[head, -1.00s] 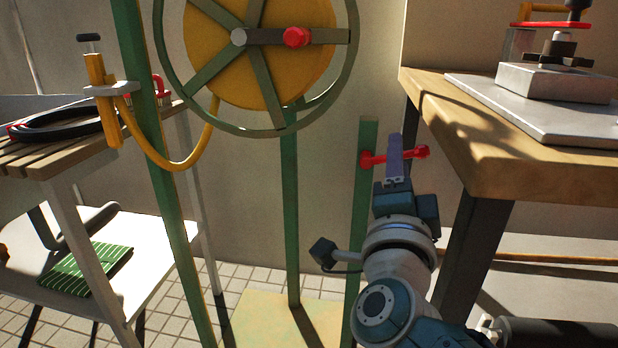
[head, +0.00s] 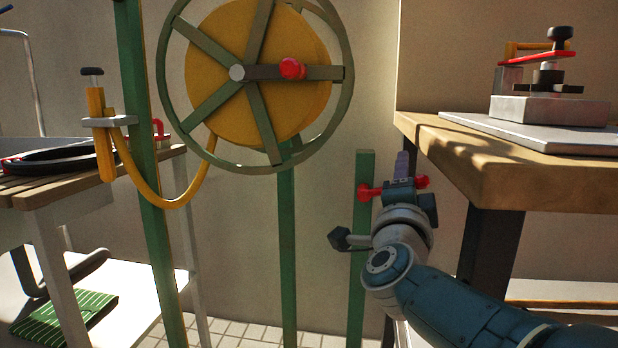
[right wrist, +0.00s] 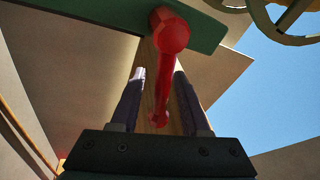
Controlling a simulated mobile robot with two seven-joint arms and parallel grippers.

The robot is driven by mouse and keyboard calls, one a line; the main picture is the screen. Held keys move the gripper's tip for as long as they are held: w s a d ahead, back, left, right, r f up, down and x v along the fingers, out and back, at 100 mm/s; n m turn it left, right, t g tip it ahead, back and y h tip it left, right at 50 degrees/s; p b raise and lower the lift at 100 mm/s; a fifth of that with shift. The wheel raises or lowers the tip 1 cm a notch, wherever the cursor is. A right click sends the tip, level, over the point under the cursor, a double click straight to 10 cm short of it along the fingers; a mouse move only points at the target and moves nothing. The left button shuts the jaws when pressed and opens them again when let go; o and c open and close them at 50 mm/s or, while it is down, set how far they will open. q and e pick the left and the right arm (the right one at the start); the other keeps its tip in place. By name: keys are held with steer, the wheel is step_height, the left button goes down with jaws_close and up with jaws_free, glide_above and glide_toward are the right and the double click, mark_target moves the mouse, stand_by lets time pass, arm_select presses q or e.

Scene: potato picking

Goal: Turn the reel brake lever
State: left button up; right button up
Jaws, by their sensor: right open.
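The red brake lever (head: 366,192) sits on the short green post (head: 362,225) right of the reel (head: 258,80). Its other end shows right of my gripper, and its middle is hidden behind the gripper. My right gripper (head: 402,164) is at the lever in the head view. In the right wrist view the red lever (right wrist: 170,35) has a thick rounded end, and its thin bar runs between the two fingers. My right gripper (right wrist: 159,80) is open, with a finger on each side of the bar and visible gaps. My left gripper is not in view.
A wooden bench (head: 480,165) with a press (head: 548,105) stands close right of my arm. The reel has a red knob (head: 292,68) and a yellow hose (head: 160,200). A slatted table (head: 40,195) holds a dark coil at left.

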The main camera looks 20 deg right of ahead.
jaws_close()
stand_by(0.3)
stand_by(1.1)
